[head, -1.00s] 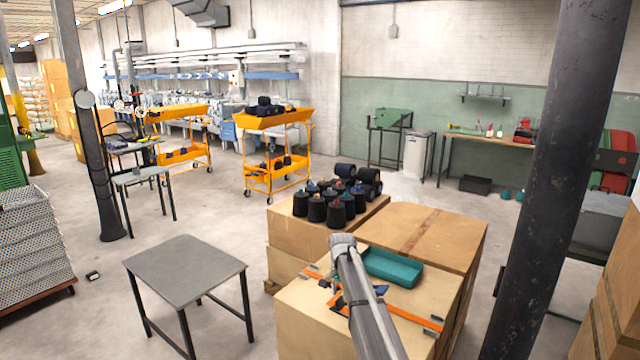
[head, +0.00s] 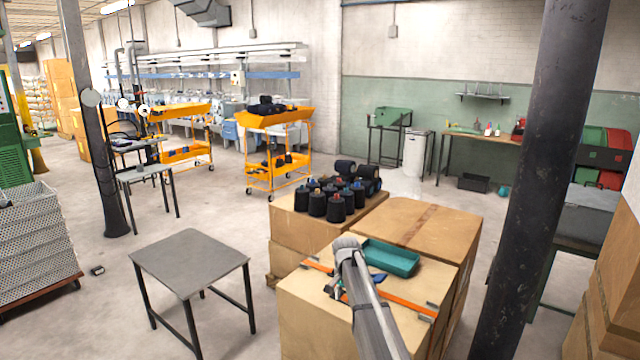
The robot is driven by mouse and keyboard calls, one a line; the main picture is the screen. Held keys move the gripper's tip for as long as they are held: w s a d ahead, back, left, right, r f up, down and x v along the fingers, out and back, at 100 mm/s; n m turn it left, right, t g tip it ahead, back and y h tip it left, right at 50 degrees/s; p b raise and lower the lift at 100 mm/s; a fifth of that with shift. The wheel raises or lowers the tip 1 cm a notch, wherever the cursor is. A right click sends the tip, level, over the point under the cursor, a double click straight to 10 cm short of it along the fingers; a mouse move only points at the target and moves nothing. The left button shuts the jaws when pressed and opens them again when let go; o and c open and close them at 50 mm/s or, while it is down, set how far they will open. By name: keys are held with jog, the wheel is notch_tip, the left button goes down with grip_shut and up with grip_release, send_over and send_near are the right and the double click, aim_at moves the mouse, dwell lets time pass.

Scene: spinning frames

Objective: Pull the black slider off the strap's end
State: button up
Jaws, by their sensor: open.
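An orange strap (head: 398,299) lies across the top of the near cardboard box, running from the back left to the front right. My arm crosses over its middle and hides part of it. Small dark pieces show at the strap's right end (head: 431,309), but they are too small to tell whether one is the black slider. My gripper (head: 337,292) is low over the box top, left of my arm and close to the strap. It is open, mostly hidden by the arm, and I cannot tell whether it touches anything.
A teal tray (head: 391,260) sits on the box behind the strap. A small blue item (head: 379,278) shows beside my arm. Black thread cones (head: 337,208) stand on the box behind. A dark pillar (head: 535,170) rises at the right. A bare grey table (head: 189,262) stands at the left.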

jog(key=s+d+n+b, duration=0.1)
jog(key=s+d+n, duration=0.1)
jog(key=s, duration=0.9)
jog(key=s+d+f+n, duration=0.1)
jog(key=s+d, duration=0.3)
jog(key=s, duration=0.7)
jog(key=s+d+f+n+b, duration=0.1)
jog(key=s+d+n, duration=0.2)
jog(key=s, duration=0.8)
jog(key=shift+s+f+n+b, duration=0.2)
jog(key=shift+f+n+b, duration=0.05)
jog(key=shift+n+b, duration=0.05)
dwell(1.0)
jog(key=shift+c, duration=0.2)
